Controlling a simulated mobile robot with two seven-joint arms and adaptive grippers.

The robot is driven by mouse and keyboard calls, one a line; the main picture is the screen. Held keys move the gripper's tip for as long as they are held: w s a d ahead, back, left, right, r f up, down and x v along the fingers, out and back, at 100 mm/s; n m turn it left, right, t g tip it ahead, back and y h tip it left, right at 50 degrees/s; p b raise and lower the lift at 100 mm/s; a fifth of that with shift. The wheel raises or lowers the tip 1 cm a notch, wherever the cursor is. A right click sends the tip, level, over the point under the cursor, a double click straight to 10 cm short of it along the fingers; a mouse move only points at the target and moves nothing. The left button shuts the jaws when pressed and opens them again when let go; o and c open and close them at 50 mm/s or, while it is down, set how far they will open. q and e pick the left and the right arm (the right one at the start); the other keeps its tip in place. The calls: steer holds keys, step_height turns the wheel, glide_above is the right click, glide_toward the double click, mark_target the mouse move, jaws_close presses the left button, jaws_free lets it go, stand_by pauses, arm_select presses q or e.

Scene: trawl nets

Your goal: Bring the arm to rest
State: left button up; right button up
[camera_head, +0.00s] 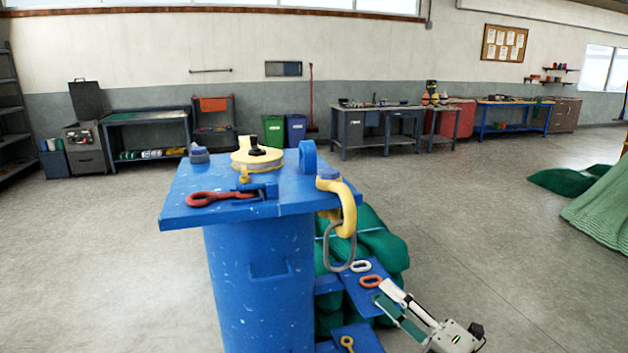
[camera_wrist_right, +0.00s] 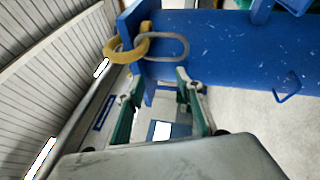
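My right gripper (camera_head: 382,293) is at the lower right in the head view, beside the blue stand (camera_head: 262,300). In the right wrist view its two green-padded fingers (camera_wrist_right: 156,80) are apart with nothing between them. A yellow hook (camera_head: 346,209) hangs at the stand's right edge with a grey oblong link (camera_head: 340,248) through it. Both the hook (camera_wrist_right: 122,50) and the link (camera_wrist_right: 172,46) show beyond the fingertips in the wrist view, apart from them. My left gripper is not in view.
A red snap hook (camera_head: 212,198) and a yellow-rimmed disc (camera_head: 257,158) lie on the stand's top. A white ring (camera_head: 360,266) and an orange ring (camera_head: 371,281) lie on a blue plate close to my right fingers. Green netting (camera_head: 375,235) is behind. Open floor (camera_head: 490,240) extends right.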

steer(key=s+d+f+m+h, duration=0.2)
steer(key=s+f+m+h, duration=0.25)
steer(key=f+m, duration=0.45)
steer(key=s+d+f+m+h, duration=0.1)
steer(key=s+f+m+h, duration=0.2)
steer(key=s+f+m, duration=0.55)
steer(key=s+f+m+g+h, duration=0.2)
steer(key=s+f+m+g, duration=0.3)
steer(key=s+f, duration=0.6)
step_height(320, 180, down, 4)
steer(key=shift+d+f+m, duration=0.2)
steer(key=shift+d+m, duration=0.05)
steer(key=shift+m, duration=0.4)
steer(key=shift+h, duration=0.25)
